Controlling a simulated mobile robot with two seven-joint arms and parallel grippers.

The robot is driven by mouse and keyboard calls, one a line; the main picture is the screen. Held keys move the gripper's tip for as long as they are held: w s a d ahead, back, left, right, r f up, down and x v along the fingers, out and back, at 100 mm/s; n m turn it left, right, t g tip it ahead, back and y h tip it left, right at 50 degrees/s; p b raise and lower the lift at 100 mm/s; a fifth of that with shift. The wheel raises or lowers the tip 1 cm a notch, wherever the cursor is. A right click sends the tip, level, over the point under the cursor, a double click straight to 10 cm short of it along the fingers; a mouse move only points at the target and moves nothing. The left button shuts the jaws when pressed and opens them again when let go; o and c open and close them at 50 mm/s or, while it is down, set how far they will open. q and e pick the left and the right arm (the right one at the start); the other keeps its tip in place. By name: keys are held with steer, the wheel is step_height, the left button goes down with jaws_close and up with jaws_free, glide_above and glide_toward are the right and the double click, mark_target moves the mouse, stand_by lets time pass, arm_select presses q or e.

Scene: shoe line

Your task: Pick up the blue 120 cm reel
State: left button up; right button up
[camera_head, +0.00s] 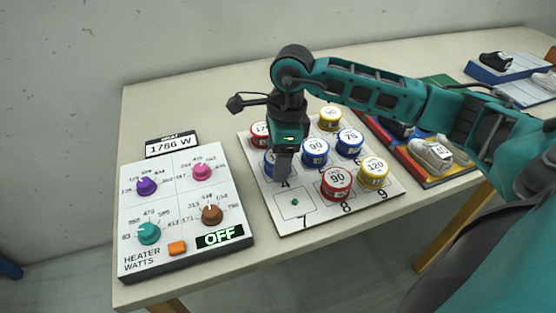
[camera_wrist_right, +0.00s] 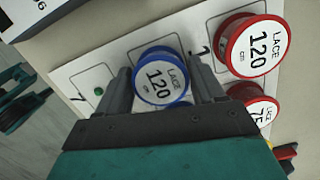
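The blue 120 cm reel (camera_wrist_right: 160,78) sits between the fingers of my right gripper (camera_wrist_right: 161,82) in the right wrist view. The fingers are apart, one on each side of it, with what looks like a slim gap; I cannot make out contact. In the head view the right gripper (camera_head: 281,172) points down over the numbered board (camera_head: 315,208). It hides most of that blue reel (camera_head: 269,164), which stands at square 4. My left gripper is out of view.
Close by stand a blue 90 reel (camera_head: 315,152), a blue 75 reel (camera_head: 349,142), a red 90 reel (camera_head: 337,183) and a yellow 120 reel (camera_head: 372,172). Square 7 (camera_head: 295,203) is empty. A heater panel (camera_head: 184,249) lies left, a shoe tray (camera_head: 435,183) right.

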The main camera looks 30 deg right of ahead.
steer(key=c, duration=0.7)
steer(key=shift+o, duration=0.2)
steer(key=shift+r, duration=0.15)
